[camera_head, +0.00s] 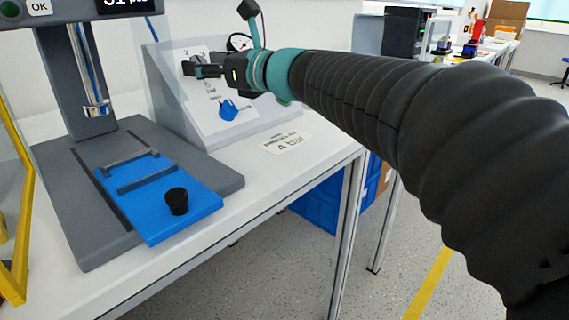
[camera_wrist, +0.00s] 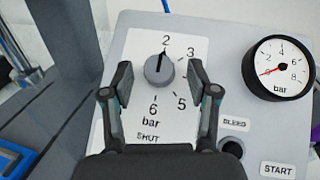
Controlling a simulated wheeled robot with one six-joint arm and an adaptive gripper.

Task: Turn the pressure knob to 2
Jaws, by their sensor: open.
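The pressure knob (camera_wrist: 159,69) is a grey round dial with a black pointer line, on a white scale plate (camera_wrist: 180,119) marked 2, 3, 5, 6 bar and SHUT. Its pointer is directed up and slightly right, toward the 2. My gripper (camera_wrist: 160,83) is open, one finger on each side of the knob, with visible gaps between the fingers and the knob. In the head view my gripper (camera_head: 193,70) is in front of the sloped panel (camera_head: 172,105) and hides the knob.
A round gauge (camera_wrist: 278,68), with its red needle near the low end, is right of the knob. BLEED and START (camera_wrist: 277,170) labels are below it. A blue switch (camera_head: 228,109) is lower on the panel. A "4 bar" card (camera_head: 286,143) lies on the table. A blue-plated press stands left.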

